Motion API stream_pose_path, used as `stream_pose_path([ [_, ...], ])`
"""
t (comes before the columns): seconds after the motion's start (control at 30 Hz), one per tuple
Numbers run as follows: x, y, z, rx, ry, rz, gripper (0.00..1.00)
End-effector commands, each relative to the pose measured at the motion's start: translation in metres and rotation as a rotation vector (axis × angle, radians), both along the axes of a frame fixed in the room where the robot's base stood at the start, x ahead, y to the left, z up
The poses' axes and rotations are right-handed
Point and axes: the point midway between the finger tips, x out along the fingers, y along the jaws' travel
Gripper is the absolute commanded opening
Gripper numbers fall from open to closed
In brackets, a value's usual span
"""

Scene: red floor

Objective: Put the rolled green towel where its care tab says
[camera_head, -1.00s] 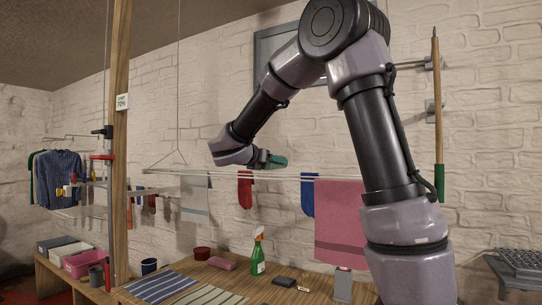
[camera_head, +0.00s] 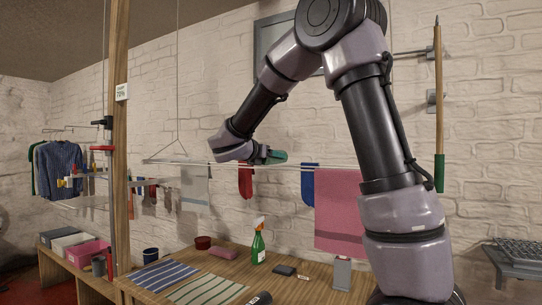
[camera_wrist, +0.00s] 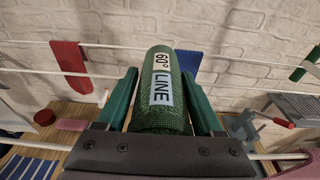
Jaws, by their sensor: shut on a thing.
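The rolled green towel (camera_wrist: 163,112) is upright in the wrist view, between the green fingers of my gripper (camera_wrist: 163,100). Its white care tab (camera_wrist: 162,80) faces the wrist camera and reads "60° LINE". My gripper is shut on the towel. In the head view my gripper (camera_head: 272,156) shows small and green just above the hanging drying rack's rods (camera_head: 230,165). In the wrist view, white rods (camera_wrist: 225,56) cross behind the towel. I cannot tell whether the towel touches a rod.
A red sock (camera_head: 246,183), blue sock (camera_head: 308,185), pink towel (camera_head: 338,215) and grey cloth (camera_head: 195,187) hang on the rack. Below, a wooden table holds a spray bottle (camera_head: 258,242) and striped cloths (camera_head: 158,276). A post (camera_head: 121,190) bears a small sign (camera_head: 122,91).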

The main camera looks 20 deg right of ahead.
Motion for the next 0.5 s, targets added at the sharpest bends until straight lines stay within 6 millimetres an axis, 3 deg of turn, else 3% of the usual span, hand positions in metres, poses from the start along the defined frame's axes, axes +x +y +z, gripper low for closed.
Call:
stream_pose_path([
  [0.27,0.0,0.0,-0.0057,-0.001,0.001,0.0,0.07],
  [0.3,0.0,0.0,-0.0058,-0.001,0.001,0.0,0.76],
  [0.37,0.0,0.0,-0.0057,-0.001,0.001,0.0,0.99],
  [0.5,0.0,0.0,-0.0057,-0.001,0.001,0.0,1.0],
])
